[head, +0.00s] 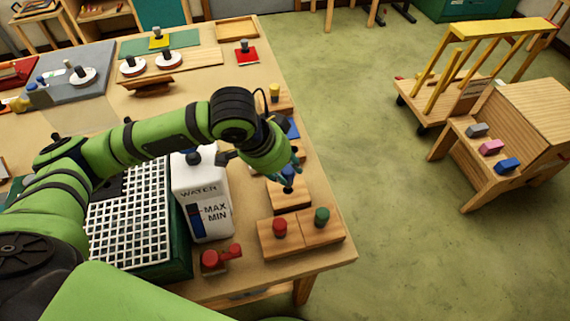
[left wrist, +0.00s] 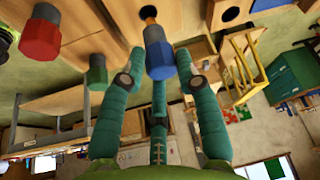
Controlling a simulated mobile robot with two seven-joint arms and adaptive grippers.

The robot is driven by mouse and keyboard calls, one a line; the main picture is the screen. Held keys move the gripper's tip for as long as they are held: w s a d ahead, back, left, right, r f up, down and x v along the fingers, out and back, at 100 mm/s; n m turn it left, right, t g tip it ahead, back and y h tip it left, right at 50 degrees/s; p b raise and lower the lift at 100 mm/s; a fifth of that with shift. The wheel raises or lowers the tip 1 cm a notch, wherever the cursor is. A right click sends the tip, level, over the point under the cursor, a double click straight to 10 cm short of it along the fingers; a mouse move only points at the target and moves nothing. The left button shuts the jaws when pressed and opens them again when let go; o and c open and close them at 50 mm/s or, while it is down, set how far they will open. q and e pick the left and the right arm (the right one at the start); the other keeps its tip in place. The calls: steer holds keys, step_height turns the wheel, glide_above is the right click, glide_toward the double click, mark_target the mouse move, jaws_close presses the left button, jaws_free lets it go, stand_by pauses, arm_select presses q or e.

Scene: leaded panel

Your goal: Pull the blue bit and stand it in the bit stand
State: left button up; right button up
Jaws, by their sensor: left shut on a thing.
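My left gripper (head: 289,171) is over the right side of the table. Its fingers (left wrist: 158,82) are closed around the blue bit (left wrist: 158,58), which has a grey shank. The blue bit also shows in the head view (head: 288,181), just above a small wooden block (head: 290,199). In the left wrist view a dark round hole (left wrist: 148,12) in wood lies just beyond the shank; I cannot tell whether the tip is clear of it. A red bit (head: 280,228) and a green bit (head: 321,216) stand upright in wooden blocks nearer the front edge. My right gripper is not in view.
A white water container (head: 205,205) stands left of the blocks, beside a white grid (head: 130,220). A red fitting (head: 220,258) lies in front. A yellow-topped piece (head: 274,92) stands farther back. The floor right of the table is open up to a wooden cart (head: 440,100).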

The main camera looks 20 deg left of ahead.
arm_select(q)
steer(key=shift+r, duration=0.1)
steer(key=shift+f, duration=1.25)
steer(key=shift+r, duration=0.1)
steer(key=shift+r+p, duration=0.85)
steer(key=shift+p, duration=0.35)
stand_by(0.3)
steer(key=shift+p, duration=0.6)
stand_by(0.5)
steer(key=shift+p, duration=0.55)
